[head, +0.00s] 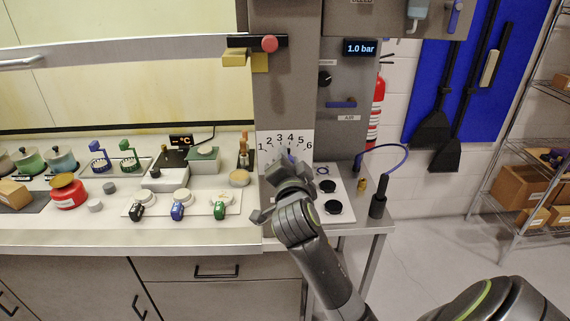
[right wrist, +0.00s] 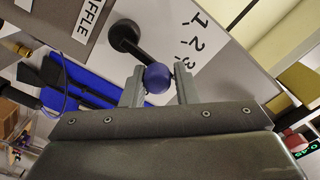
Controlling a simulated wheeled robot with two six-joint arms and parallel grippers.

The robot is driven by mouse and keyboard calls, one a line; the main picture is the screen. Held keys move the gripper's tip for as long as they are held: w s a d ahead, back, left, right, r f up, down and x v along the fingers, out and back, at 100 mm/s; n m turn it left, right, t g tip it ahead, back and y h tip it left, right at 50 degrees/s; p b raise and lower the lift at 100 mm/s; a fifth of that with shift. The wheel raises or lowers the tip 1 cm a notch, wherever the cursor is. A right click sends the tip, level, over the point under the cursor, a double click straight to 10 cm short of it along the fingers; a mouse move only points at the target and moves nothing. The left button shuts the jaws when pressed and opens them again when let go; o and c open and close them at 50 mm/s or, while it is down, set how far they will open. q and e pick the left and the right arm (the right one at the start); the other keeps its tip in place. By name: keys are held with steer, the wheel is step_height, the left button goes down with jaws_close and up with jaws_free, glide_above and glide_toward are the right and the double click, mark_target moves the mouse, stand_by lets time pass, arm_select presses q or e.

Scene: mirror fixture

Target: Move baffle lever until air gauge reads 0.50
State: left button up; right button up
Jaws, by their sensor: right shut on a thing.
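The baffle lever has a black arm and a blue ball knob (right wrist: 158,78) in the right wrist view. My right gripper (right wrist: 159,86) is shut on that knob, one finger on each side. In the head view my right gripper (head: 285,165) is in front of the white number scale (head: 266,139), marked 1 to 6, and hides most of the lever. Small green digits on a dark display (right wrist: 312,147) show at the right edge of the right wrist view; they look like 0.45 but are tilted and hard to read. My left gripper is not in view.
A display (head: 361,48) reads 1.0 bar on the grey column. A red knob (head: 269,44) sits higher up. Left of my arm, the bench holds several small valves, a red tin (head: 69,194) and jars. A blue hose (head: 385,147) loops at the right.

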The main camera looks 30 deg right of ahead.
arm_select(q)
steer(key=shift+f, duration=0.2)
arm_select(e)
steer(key=shift+d+f+m, duration=0.2)
steer(key=shift+f+m, duration=0.1)
steer(key=shift+m, duration=0.1)
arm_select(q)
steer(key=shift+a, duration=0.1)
arm_select(e)
steer(key=o, duration=0.8)
steer(key=shift+c, duration=0.2)
steer(key=shift+o, duration=0.8)
steer(key=shift+w, duration=0.2)
steer(key=shift+s, duration=0.15)
